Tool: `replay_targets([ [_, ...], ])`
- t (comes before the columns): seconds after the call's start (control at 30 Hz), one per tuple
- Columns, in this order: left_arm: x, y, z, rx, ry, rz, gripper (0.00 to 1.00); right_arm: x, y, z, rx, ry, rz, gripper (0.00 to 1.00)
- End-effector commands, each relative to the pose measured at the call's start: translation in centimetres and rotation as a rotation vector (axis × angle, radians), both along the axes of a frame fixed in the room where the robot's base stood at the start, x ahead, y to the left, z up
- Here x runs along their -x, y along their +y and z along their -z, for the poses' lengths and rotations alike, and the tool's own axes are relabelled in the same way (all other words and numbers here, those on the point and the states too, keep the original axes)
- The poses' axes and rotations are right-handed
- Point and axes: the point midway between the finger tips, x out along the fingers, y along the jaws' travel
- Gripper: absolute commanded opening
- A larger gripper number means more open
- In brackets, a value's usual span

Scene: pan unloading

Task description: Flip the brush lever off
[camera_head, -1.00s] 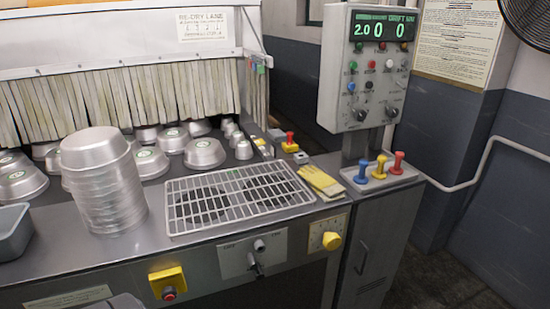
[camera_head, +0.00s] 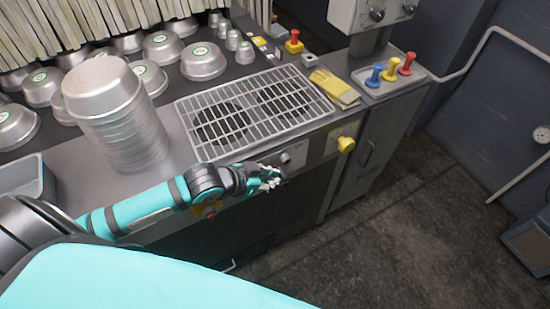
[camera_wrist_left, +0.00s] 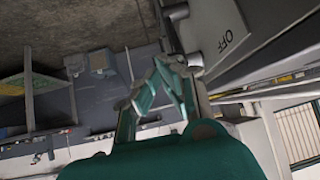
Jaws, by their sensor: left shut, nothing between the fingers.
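The lever's grey panel (camera_head: 296,153) is on the machine's front face below the wire grid. My left gripper (camera_head: 276,178) is shut and empty in front of this panel, covering its lower part and the lever in the head view. In the left wrist view the teal fingers (camera_wrist_left: 170,80) are closed together just left of the panel plate (camera_wrist_left: 226,30), which bears the word OFF. A grey metal piece (camera_wrist_left: 176,12) sticks out beside that plate; I cannot tell whether it is the lever. Contact is not clear. My right gripper is not in view.
A stack of metal pans (camera_head: 118,120) stands left of the wire grid (camera_head: 255,112). A yellow knob (camera_head: 346,144) sits right of the panel. Open floor (camera_head: 400,210) lies in front.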

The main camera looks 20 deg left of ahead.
Motion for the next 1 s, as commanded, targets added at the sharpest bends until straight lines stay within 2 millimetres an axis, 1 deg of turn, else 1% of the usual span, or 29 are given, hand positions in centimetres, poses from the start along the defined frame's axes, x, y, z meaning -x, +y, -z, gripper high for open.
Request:
replay_targets([
  [0.03, -0.5, 0.2, -1.7, 0.004, -0.025, 0.028, 0.00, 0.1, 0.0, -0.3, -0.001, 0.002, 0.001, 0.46],
  [0.2, -1.0, 0.5, -5.9, 0.048, -0.067, 0.097, 0.00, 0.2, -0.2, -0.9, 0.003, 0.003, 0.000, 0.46],
  [0.3, -1.0, 0.7, -7.5, 0.069, -0.075, 0.118, 0.00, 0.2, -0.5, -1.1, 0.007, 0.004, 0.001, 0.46],
  [0.4, -1.1, 0.6, -8.0, 0.083, -0.077, 0.125, 0.00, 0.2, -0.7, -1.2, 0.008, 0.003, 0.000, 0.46],
  [0.53, -1.8, 0.0, -7.5, 0.089, -0.076, 0.124, 0.00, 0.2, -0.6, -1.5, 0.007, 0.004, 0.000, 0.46],
  [0.67, -3.4, -1.2, -6.3, 0.089, -0.078, 0.123, 0.00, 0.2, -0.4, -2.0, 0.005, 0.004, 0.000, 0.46],
  [0.9, -6.8, -3.8, -3.3, 0.088, -0.077, 0.124, 0.00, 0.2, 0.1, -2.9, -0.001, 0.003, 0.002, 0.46],
  [0.97, -7.5, -4.4, -2.6, 0.086, -0.077, 0.124, 0.00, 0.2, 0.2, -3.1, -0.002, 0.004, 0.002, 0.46],
  [1.0, -7.2, -4.2, -2.1, 0.081, -0.072, 0.124, 0.00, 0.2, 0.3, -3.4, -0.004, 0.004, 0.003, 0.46],
])
